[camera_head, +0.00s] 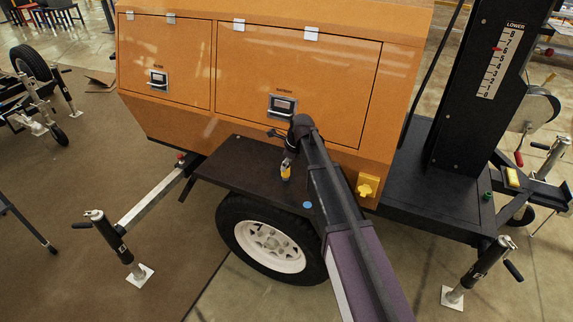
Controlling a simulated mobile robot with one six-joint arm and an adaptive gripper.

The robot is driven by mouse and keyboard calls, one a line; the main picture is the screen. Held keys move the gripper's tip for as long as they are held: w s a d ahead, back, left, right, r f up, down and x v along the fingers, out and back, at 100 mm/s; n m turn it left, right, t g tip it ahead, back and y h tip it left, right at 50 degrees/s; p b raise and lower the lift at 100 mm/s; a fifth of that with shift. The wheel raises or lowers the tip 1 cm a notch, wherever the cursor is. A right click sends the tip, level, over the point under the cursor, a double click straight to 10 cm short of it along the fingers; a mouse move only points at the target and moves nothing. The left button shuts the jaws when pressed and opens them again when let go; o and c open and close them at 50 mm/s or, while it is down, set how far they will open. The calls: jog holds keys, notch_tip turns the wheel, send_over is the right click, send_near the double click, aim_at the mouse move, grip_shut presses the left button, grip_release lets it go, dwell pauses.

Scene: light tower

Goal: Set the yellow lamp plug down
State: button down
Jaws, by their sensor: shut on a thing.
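The yellow lamp plug (286,172) is a small yellow piece with a dark lower end, upright over the black fender deck (235,165). My gripper (289,158) is shut on its top, pointing down. I cannot tell whether the plug touches the deck. My arm comes in from the lower right and hides part of the deck and the orange panel behind it.
The orange cabinet (165,105) rises right behind the deck. A yellow fitting (368,186) sits on its lower right. The deck's left part is clear. The black mast (477,90) stands at right.

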jog(key=shift+c, duration=1.5)
grip_release()
jog(key=shift+r, duration=0.15)
jog(key=p+v, duration=1.2)
jog(key=shift+s, duration=0.1)
jog(key=s+d+n+g+h, duration=0.1)
jog(key=s+d+n+h, duration=0.2)
jog(key=s+d+n, duration=1.7)
jog(key=s+f+n, duration=0.1)
jog(key=s+n, duration=0.1)
jog(key=s, duration=0.2)
jog(key=shift+s+d, duration=0.25)
jog(key=shift+d, duration=0.05)
